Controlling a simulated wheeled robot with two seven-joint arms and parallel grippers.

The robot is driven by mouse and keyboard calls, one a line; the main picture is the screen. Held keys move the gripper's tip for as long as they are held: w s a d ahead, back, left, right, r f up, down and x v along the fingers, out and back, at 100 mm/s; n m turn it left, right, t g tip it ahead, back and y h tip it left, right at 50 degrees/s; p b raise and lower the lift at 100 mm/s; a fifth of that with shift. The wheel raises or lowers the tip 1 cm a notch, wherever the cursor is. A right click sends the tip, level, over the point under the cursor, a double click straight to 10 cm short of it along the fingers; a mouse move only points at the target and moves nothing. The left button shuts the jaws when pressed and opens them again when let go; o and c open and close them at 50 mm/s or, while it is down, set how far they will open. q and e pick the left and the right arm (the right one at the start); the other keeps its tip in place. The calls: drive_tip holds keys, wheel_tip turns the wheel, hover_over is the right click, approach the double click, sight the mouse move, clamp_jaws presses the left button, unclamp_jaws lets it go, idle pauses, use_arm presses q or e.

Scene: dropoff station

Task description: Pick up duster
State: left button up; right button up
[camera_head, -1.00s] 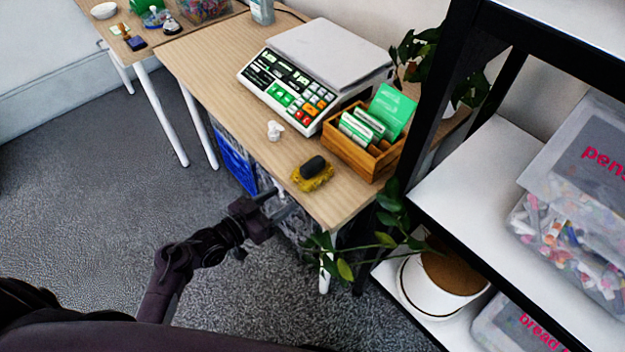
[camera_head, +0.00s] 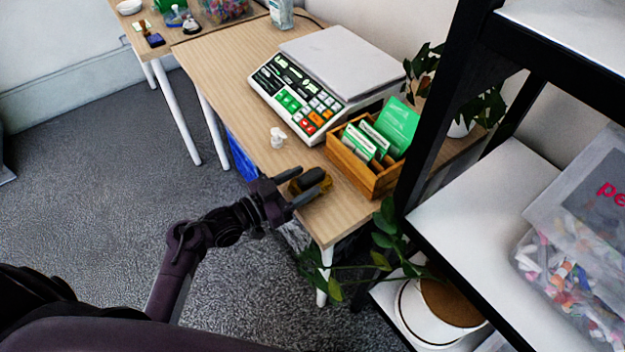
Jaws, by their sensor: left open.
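The duster (camera_head: 321,183), yellow with a dark grip on top, lies on the wooden table (camera_head: 236,100) near its front right corner. My left gripper (camera_head: 306,187) is open at the table's front edge. Its two fingers point right toward the duster, and they hide part of the duster's left side. I cannot tell whether the fingers touch it. My right gripper is not in view.
A scale (camera_head: 297,97) stands behind the duster, and a wooden box with green cards (camera_head: 368,178) is just right of it. A small white object (camera_head: 277,138) lies to the left. A black shelf (camera_head: 462,212) and a trailing plant (camera_head: 385,232) bound the right.

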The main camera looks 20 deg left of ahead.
sight(317, 171)
use_arm(q)
drive_tip(key=x, duration=0.4)
drive_tip(key=shift+r, duration=0.3)
drive_tip(key=shift+w+d, duration=0.15)
drive_tip(key=shift+w, duration=0.2)
drive_tip(key=shift+w+d, duration=0.1)
drive_tip(key=shift+c, duration=0.7)
drive_tip(key=c, duration=1)
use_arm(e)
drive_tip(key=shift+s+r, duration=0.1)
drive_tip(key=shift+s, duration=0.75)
